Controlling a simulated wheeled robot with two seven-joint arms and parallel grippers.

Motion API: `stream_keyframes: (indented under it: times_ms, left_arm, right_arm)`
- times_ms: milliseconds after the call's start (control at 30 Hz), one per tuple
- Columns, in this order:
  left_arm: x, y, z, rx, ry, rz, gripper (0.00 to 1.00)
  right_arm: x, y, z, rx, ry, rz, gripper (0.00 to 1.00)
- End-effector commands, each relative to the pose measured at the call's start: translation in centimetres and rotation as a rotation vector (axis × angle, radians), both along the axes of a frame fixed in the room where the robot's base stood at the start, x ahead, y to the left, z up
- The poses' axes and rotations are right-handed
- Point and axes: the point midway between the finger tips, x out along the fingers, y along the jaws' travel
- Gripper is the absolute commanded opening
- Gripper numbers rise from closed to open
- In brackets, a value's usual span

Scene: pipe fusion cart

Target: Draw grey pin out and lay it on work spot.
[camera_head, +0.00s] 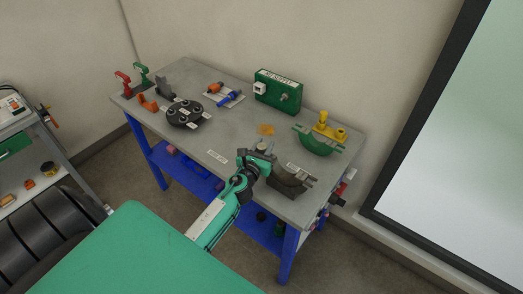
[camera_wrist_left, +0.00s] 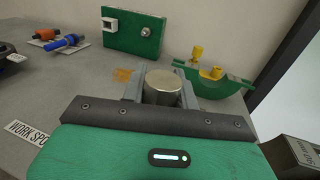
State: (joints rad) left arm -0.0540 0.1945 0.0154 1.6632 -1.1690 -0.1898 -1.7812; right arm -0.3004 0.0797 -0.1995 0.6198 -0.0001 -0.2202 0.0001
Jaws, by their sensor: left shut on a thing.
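My left gripper (camera_head: 260,152) is over the front middle of the grey table (camera_head: 228,128). It is shut on the grey pin, a short cylinder with a pale round top that shows between the fingers in the left wrist view (camera_wrist_left: 163,84). The pin's lower end is hidden, so I cannot tell whether it touches anything below. The work spot label (camera_head: 217,157) lies on the table left of the gripper; it also shows in the left wrist view (camera_wrist_left: 28,133). My right gripper is not in view.
A dark grey curved cradle (camera_head: 290,185) stands just right of the gripper. A green cradle with yellow fittings (camera_head: 320,142) and a green supply box (camera_head: 278,92) stand behind. A black round block (camera_head: 185,114) is at the left. An orange patch (camera_head: 265,129) marks the tabletop.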

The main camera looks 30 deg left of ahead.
Motion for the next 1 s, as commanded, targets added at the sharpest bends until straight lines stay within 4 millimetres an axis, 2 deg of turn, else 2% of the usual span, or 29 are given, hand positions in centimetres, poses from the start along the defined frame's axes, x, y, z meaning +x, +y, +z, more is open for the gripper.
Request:
stream_keyframes:
  times_ms: [267, 1000]
  left_arm:
    - [0.0, 0.0, 0.4, 0.0, -0.001, 0.0, 0.0]
    - [0.0, 0.0, 3.4, 0.0, 0.0, 0.0, 0.0]
  right_arm:
    - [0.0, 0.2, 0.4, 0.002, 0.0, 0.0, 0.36]
    - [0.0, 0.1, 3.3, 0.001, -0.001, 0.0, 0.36]
